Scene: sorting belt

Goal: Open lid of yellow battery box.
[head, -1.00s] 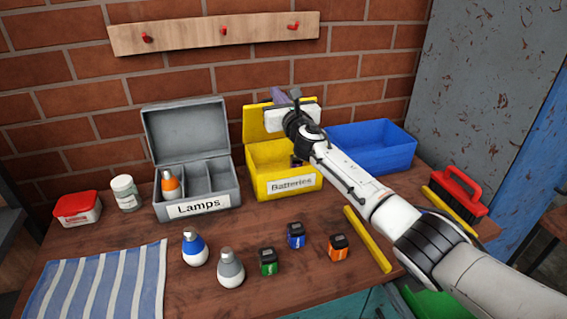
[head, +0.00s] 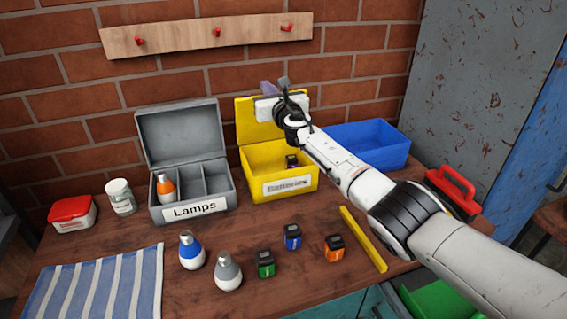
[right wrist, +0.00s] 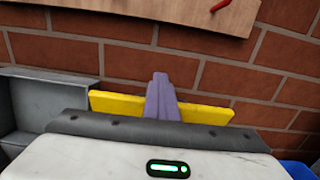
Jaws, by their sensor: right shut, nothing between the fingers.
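The yellow battery box (head: 262,184) with its "Batteries" label stands at the back of the bench. Its yellow lid (head: 252,116) is raised and stands upright near the brick wall; it also shows in the right wrist view (right wrist: 118,104). A dark battery (head: 292,162) is inside the box. My right gripper (head: 268,87) is above the box at the lid's top edge, shut and empty. In the right wrist view its purple fingers (right wrist: 160,98) are together in front of the lid. I cannot tell if they touch it. My left gripper is not in view.
The open grey lamps box (head: 190,209) stands left of the yellow box, a blue bin (head: 367,146) right. Bulbs and batteries, including a green one (head: 265,265), lie in front. A yellow bar (head: 363,240) and red-handled brush (head: 451,188) lie to the right.

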